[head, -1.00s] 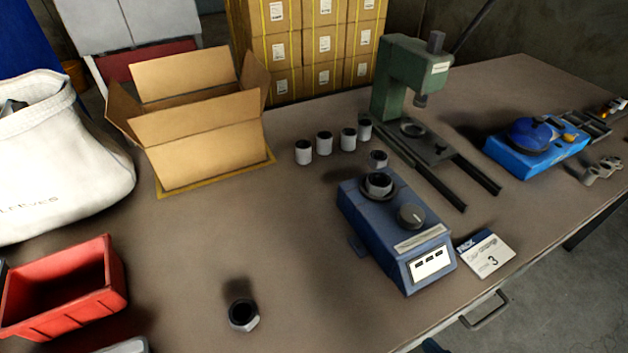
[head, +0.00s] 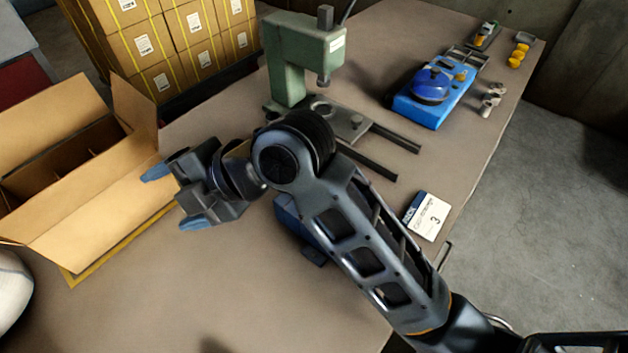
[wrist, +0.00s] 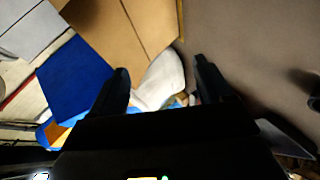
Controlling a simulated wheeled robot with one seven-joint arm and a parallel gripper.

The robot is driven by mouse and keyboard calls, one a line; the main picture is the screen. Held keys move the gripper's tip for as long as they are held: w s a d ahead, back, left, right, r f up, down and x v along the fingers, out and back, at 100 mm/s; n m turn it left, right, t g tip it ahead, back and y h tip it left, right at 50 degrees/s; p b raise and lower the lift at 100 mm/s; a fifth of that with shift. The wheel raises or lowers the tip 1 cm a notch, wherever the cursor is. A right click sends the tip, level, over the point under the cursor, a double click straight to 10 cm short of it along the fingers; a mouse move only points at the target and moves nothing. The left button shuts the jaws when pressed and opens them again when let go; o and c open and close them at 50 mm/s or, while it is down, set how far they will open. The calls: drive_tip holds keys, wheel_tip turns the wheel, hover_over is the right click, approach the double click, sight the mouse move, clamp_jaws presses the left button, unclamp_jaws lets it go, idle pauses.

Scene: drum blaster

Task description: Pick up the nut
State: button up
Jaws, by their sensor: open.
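My gripper (head: 174,198) is open and empty, held above the table beside the cardboard box; its two fingers also show in the wrist view (wrist: 163,82). The nut that stood on the table is not clearly visible in the head view now; only a dark patch like a shadow shows at the bottom edge. A dark, partly cut-off object (wrist: 314,103) at the right edge of the wrist view may be the nut, but I cannot tell. It lies well to the right of my fingers.
The open cardboard box (head: 100,215) stands at left. My arm hides most of the blue device (head: 288,214). The green press (head: 290,60), blue scale-like device (head: 432,95) and card (head: 428,215) are on the table (head: 290,300). The front middle of the table looks clear.

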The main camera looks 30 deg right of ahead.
drive_tip(key=d+f+n+g+h, duration=0.1)
drive_tip(key=d+n+g+h, duration=0.1)
drive_tip(key=d, duration=0.5)
drive_tip(key=d+f+n+g+h+p, duration=0.1)
drive_tip(key=d+n+g+h, duration=0.1)
drive_tip(key=d+n+h, duration=0.2)
drive_tip(key=s+d+f+n+g+h+p, duration=0.1)
drive_tip(key=d+n+g+h, duration=0.1)
drive_tip(key=d+n, duration=0.4)
drive_tip(key=shift+d+f+n+g+h, duration=0.2)
drive_tip(key=shift+d+g, duration=0.1)
drive_tip(key=shift+d, duration=1)
drive_tip(key=shift+d+f+n+g+h, duration=0.1)
drive_tip(key=shift+d+f+g+h, duration=0.15)
drive_tip(key=shift+d, duration=1)
drive_tip(key=shift+a+f+p, duration=0.15)
drive_tip(key=shift+f+p, duration=0.15)
drive_tip(key=shift+f, duration=0.95)
drive_tip(key=shift+a+f+p, duration=0.15)
drive_tip(key=shift+f+p, duration=0.1)
drive_tip(key=shift+f, duration=1)
drive_tip(key=shift+r, duration=0.1)
drive_tip(key=c, duration=1.4)
